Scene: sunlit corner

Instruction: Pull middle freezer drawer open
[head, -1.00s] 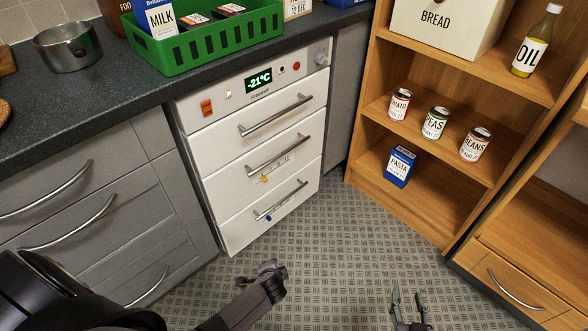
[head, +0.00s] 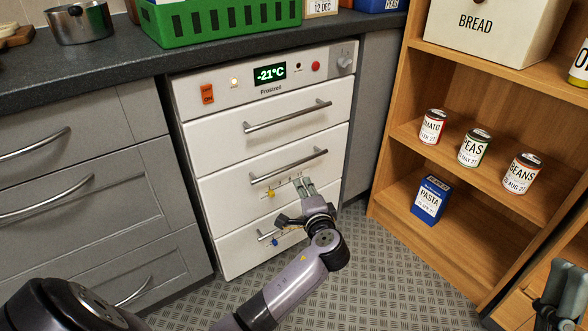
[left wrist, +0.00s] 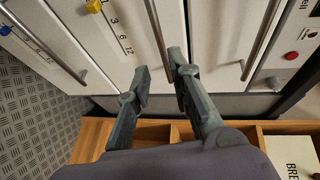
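The white freezer (head: 222,190) has three drawers, all shut. The middle drawer (head: 225,188) has a metal bar handle (head: 288,166) and a yellow slider (head: 271,193) on a number scale. My left gripper (head: 304,187) is in front of the middle drawer, just below the right part of its handle. In the left wrist view, the fingers (left wrist: 159,68) are open and the end of the middle handle (left wrist: 157,28) shows between them; I cannot tell whether they surround it. My right gripper (head: 562,295) is partly in view at the lower right edge, apart from the freezer.
The top drawer handle (head: 288,117) and bottom drawer front (head: 240,258) lie above and below. A wooden shelf (head: 395,200) with cans and a pasta box (head: 431,199) stands to the right. Grey cabinets (head: 90,190) stand left. Patterned floor (head: 375,265) before the freezer is clear.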

